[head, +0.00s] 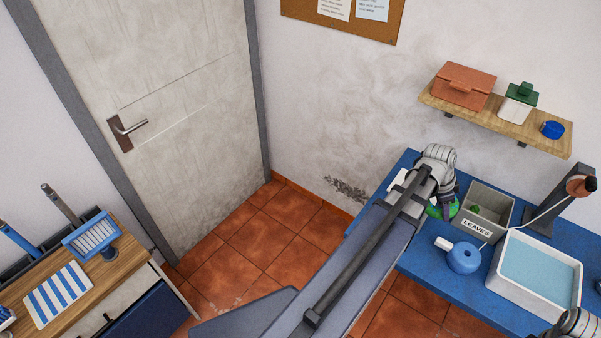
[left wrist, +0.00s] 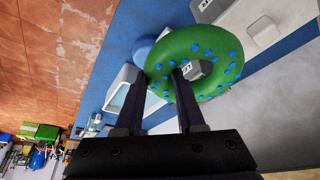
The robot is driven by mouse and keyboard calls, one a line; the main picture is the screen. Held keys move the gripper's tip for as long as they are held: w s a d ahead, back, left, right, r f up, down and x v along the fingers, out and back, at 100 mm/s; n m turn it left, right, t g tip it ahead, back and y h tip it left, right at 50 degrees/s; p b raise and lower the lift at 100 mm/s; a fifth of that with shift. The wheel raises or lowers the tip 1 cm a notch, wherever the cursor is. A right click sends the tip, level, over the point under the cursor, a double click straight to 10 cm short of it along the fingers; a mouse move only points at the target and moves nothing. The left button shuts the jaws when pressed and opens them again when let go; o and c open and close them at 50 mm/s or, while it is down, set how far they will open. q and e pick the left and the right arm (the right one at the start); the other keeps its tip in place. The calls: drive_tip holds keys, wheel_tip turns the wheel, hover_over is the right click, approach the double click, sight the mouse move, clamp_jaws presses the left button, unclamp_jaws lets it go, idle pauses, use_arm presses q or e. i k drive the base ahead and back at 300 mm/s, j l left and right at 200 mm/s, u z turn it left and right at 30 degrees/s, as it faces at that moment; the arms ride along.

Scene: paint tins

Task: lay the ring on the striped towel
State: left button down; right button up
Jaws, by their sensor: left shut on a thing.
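The green ring with blue dots shows large in the left wrist view (left wrist: 215,48) and as a small green piece in the head view (head: 452,209). My left gripper (head: 442,203) is shut on one side of the ring; in the left wrist view one finger shows at its outer edge and one at its hole (left wrist: 166,82). The ring is at the blue table; I cannot tell whether it touches the top. My arm hides part of it. The blue-and-white striped towel (head: 57,296) lies flat on the wooden cabinet at the far left. My right gripper's fingers are not visible.
On the blue table (head: 450,272) stand a grey bin labelled LEAVES (head: 479,226), a blue round thing (head: 464,257) and a white basin (head: 500,277). A blue-framed brush-like thing (head: 92,235) stands beside the towel. Tiled floor (head: 240,240) lies between table and cabinet.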

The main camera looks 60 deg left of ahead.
sight(54, 290)
drive_tip(key=k+u, duration=0.3)
drive_tip(key=u, duration=0.15)
drive_tip(key=k+j+u, duration=0.25)
drive_tip(key=u, duration=0.2)
drive_tip(key=k+j+u, duration=0.3)
drive_tip(key=u, duration=0.15)
drive_tip(key=k+j+u, duration=0.25)
drive_tip(key=j+u, duration=0.2)
drive_tip(key=k+j+u, duration=0.15)
drive_tip(key=j+u, duration=0.3)
drive_tip(key=l, duration=0.1)
